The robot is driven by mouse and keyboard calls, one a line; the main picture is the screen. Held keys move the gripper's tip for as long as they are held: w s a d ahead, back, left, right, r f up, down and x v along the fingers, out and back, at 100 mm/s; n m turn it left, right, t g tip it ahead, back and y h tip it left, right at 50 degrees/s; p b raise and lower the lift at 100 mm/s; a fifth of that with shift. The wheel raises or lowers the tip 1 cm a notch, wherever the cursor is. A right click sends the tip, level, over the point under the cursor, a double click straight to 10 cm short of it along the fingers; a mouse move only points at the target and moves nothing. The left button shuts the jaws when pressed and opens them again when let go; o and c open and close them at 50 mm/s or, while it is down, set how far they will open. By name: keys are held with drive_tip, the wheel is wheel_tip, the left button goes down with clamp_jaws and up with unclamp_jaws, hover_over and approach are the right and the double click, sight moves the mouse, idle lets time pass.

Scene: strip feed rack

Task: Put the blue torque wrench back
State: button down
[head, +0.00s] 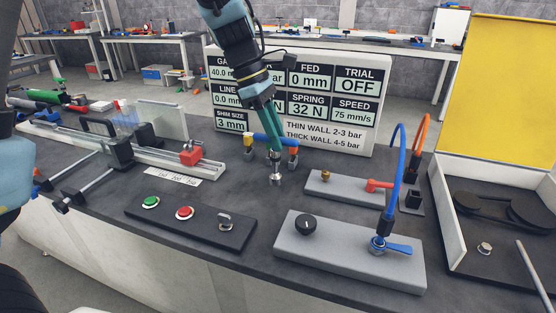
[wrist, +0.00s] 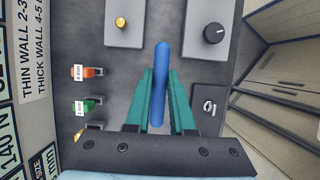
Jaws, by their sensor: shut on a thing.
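My gripper (head: 273,143) reaches down over the middle of the bench, in front of the sign board. Its teal fingers are shut on the blue torque wrench (head: 261,137). The wrench's blue bar handle lies roughly level, and a metal end (head: 276,179) shows below the fingers, close above or at the bench top; I cannot tell if it touches. In the wrist view the blue wrench (wrist: 161,70) sticks out between the fingers of my gripper (wrist: 160,80). Where the wrench belongs is not clear from these frames.
Yellow and orange labelled shim pieces (head: 293,156) stand just behind the wrench. A panel with green and red buttons (head: 185,213) lies in front. A grey block with a black knob (head: 306,225) and blue valve stands right, beside a block with a brass knob (head: 325,175). A tray (head: 445,215) is far right.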

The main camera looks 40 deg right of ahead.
sight(277, 164)
drive_tip(key=shift+f, duration=2.55)
drive_tip(key=c, duration=0.8)
unclamp_jaws()
drive_tip(key=shift+o, duration=0.2)
